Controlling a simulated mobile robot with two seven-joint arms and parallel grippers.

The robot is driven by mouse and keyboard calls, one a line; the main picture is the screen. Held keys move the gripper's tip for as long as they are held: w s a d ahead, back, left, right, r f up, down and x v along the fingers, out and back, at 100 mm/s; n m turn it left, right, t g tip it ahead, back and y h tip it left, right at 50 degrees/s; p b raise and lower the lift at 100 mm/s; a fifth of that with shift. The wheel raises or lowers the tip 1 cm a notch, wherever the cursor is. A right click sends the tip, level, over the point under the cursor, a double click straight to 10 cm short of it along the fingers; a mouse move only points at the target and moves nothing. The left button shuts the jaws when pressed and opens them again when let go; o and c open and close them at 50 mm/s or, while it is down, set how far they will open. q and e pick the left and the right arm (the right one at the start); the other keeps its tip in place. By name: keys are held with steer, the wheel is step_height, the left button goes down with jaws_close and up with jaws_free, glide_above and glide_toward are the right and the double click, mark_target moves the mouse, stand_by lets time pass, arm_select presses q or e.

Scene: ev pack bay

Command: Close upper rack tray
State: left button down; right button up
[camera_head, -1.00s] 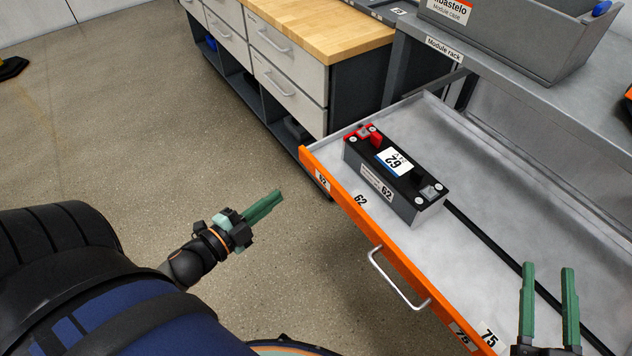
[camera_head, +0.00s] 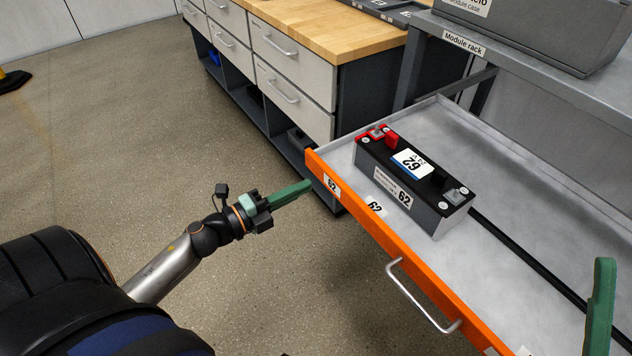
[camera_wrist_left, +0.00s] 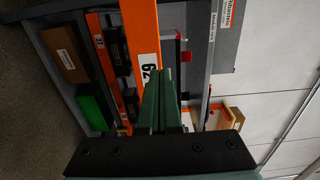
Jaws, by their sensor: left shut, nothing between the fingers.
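The upper rack tray (camera_head: 515,200) is pulled out from under the module rack, with a grey floor and an orange front (camera_head: 375,240). Its silver handle (camera_head: 422,297) is on the front's outer face. A black battery module labelled 62 (camera_head: 415,185) sits in the tray's near-left part. My left gripper (camera_head: 308,185) is shut and empty, its fingertips close to the left end of the orange front; I cannot tell whether they touch. In the left wrist view its fingers (camera_wrist_left: 161,76) overlap the orange front (camera_wrist_left: 142,25) beside a 62 label. One finger of my right gripper (camera_head: 600,305) shows over the tray.
The rack top (camera_head: 500,60) carries a grey case (camera_head: 560,35). A wood-topped drawer cabinet (camera_head: 330,35) stands behind the tray's left end. Open concrete floor (camera_head: 120,130) lies to the left. Lower bays with boxes (camera_wrist_left: 65,50) show in the left wrist view.

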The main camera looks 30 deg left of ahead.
mark_target(328, 175)
arm_select(q)
steer(key=shift+x, duration=2.15)
arm_select(e)
steer(key=shift+f, duration=0.3)
